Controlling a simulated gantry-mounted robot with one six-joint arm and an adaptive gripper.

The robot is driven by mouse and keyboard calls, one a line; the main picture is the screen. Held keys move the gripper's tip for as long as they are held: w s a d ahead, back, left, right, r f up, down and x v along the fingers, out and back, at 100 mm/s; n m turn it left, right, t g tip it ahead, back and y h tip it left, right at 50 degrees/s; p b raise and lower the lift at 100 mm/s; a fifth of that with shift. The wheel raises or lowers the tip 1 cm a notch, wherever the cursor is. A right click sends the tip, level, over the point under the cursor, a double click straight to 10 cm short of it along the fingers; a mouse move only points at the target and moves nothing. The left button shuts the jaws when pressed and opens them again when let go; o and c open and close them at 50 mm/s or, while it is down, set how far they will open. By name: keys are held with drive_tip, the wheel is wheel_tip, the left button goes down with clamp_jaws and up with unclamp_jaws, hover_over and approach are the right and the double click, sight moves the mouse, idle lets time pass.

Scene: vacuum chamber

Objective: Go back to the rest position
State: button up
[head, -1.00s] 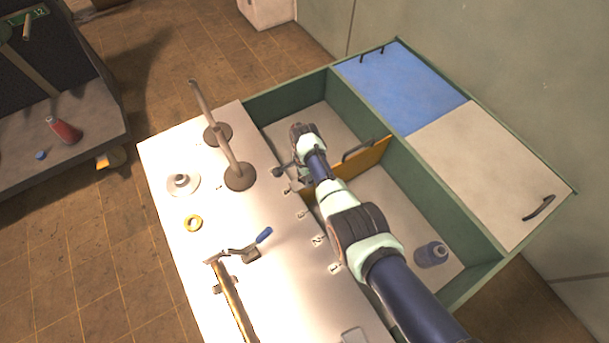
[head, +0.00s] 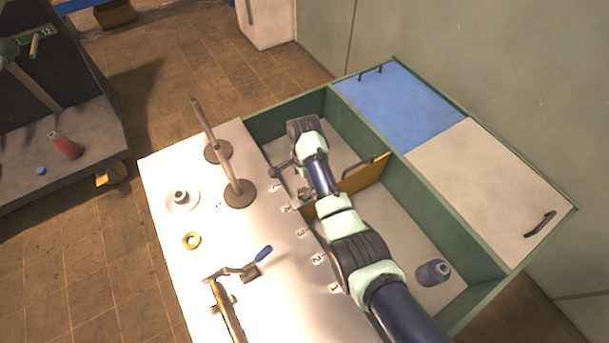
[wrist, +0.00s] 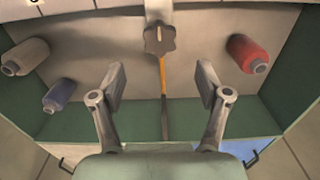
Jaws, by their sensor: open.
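My gripper (head: 290,180) is in the head view beside the orange divider, over the edge between the white tabletop and the green-walled box. In the wrist view my gripper (wrist: 162,80) has its two fingers spread wide with nothing held between them. The upright orange divider (head: 367,175) shows edge-on between the fingers in the wrist view (wrist: 163,76), below a grey lobed knob (wrist: 159,39). My arm covers part of the divider and box in the head view. No marker of a rest position is visible.
The green-walled box (head: 455,308) holds a blue spool (head: 433,272). The wrist view shows a red spool (wrist: 247,53), a blue spool (wrist: 58,95) and a beige spool (wrist: 25,57). Two upright rods (head: 229,165) stand on the white tabletop (head: 165,165), left of my gripper.

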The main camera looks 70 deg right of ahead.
drive_tip(key=shift+r, duration=1.15)
